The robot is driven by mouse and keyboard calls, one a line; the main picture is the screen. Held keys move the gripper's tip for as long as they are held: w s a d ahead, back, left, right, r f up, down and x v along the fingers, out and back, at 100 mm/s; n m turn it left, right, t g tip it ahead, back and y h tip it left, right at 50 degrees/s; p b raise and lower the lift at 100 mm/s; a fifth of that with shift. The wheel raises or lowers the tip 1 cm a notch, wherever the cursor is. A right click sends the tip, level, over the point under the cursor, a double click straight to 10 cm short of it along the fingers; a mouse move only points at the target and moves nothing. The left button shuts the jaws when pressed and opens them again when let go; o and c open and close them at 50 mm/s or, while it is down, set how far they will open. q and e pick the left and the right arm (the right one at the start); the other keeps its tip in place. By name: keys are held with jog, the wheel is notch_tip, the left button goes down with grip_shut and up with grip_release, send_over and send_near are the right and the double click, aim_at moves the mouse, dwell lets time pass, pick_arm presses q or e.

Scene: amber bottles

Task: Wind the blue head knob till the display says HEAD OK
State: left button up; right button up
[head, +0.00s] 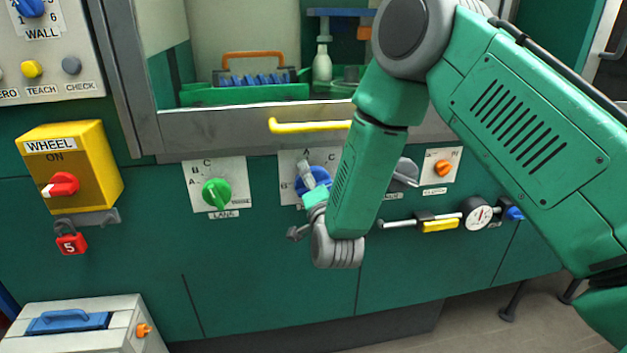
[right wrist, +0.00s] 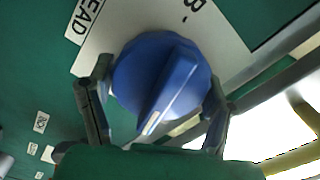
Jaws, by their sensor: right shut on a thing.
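The blue head knob (head: 312,179) sits on a white plate with letters A, B and C on the green cabinet front, partly covered by my right gripper (head: 315,194). In the right wrist view the blue knob (right wrist: 168,72) fills the middle, with a pale mark on its ridge and part of a HEAD label (right wrist: 84,17) beside it. The fingers of my right gripper (right wrist: 156,98) are on either side of the knob, closed on it. The exact letter the mark points to cannot be told. No display shows in either view. My left gripper is out of view.
A green LANE knob (head: 216,193) is left of the blue one. A yellow WHEEL switch box (head: 95,165) and a red padlock (head: 70,240) are further left. A yellow handle (head: 310,126) runs above. A dial gauge (head: 477,213) and an orange button (head: 443,168) are right of my arm.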

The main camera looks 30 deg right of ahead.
jog(key=shift+s+a+f+n, duration=0.15)
jog(key=shift+f+n, duration=0.2)
jog(key=shift+n, duration=0.75)
jog(key=shift+p, duration=0.3)
jog(key=o, duration=1.1)
jog(key=shift+r, duration=0.1)
jog(key=shift+s+a, duration=0.1)
jog(key=shift+s, duration=0.2)
jog(key=v, duration=1.1)
